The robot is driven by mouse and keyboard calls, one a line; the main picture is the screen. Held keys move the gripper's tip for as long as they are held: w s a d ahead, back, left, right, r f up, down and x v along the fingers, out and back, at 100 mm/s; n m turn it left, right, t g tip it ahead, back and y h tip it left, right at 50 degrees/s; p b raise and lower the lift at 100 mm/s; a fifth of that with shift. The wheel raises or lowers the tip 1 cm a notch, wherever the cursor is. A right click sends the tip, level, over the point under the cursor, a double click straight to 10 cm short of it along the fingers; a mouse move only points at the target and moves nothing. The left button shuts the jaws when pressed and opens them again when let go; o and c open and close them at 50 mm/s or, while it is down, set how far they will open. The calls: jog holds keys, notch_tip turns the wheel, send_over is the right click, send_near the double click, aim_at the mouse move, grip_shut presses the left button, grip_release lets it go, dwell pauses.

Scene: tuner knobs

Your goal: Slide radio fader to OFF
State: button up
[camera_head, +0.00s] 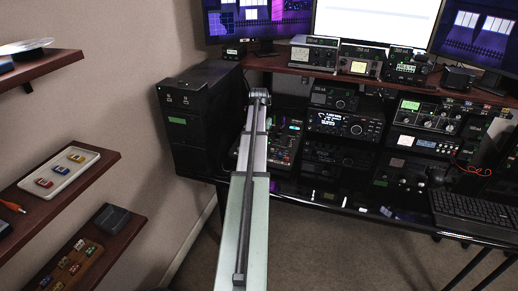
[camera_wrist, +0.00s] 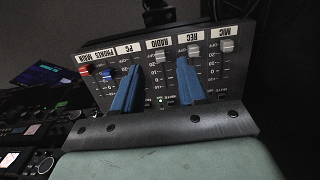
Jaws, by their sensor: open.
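A black mixer panel (camera_wrist: 213,78) fills the upper middle of the wrist view, its labels upside down. The RADIO channel is in the middle, with a grey fader cap (camera_wrist: 159,57) close to its label, at the end of the scale where OFF is printed. My gripper (camera_wrist: 160,64) is open, its two blue fingers apart on either side of the RADIO track. The left finger covers much of the PC track and the right finger much of the REC track. Whether either finger touches a cap is unclear. In the head view, the mixer (camera_head: 287,140) is partly behind my arm.
A grey MIC cap (camera_wrist: 227,46) is to the right; a blue cap (camera_wrist: 107,75) and a red cap (camera_wrist: 85,72) are to the left. In the head view, a black tower (camera_head: 190,135) stands left of my arm and stacked radios (camera_head: 345,124) stand right.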

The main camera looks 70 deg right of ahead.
notch_tip(320, 180, up, 8)
jog(key=shift+r, duration=0.25)
dwell(0.6)
jog(key=w+a+f+n+y, duration=0.1)
jog(key=w+a+f+n, duration=0.4)
jog(key=a+f, duration=0.85)
jog(key=w+a+f+n+g+y, duration=0.15)
jog(key=w+a+f, duration=0.55)
jog(key=a+f, duration=0.7)
jog(key=w+a+f+n+y, duration=0.2)
jog(key=w+a+f+n, duration=0.55)
jog(key=a, duration=1.15)
jog(key=s+a+f+g+h, duration=0.1)
jog(key=s+a+f, duration=0.3)
jog(key=a, duration=0.5)
jog(key=s+a+f+g, duration=0.1)
jog(key=s+a+f, duration=0.1)
jog(key=a+f, duration=0.6)
jog(key=s+a+f+n+g+h, duration=0.1)
jog(key=s+a+f+n, duration=0.1)
jog(key=s+a, duration=0.3)
jog(key=s+a+f+n+g+h, duration=0.2)
jog(key=s+a, duration=0.4)
jog(key=s, duration=0.3)
jog(key=shift+f, duration=0.85)
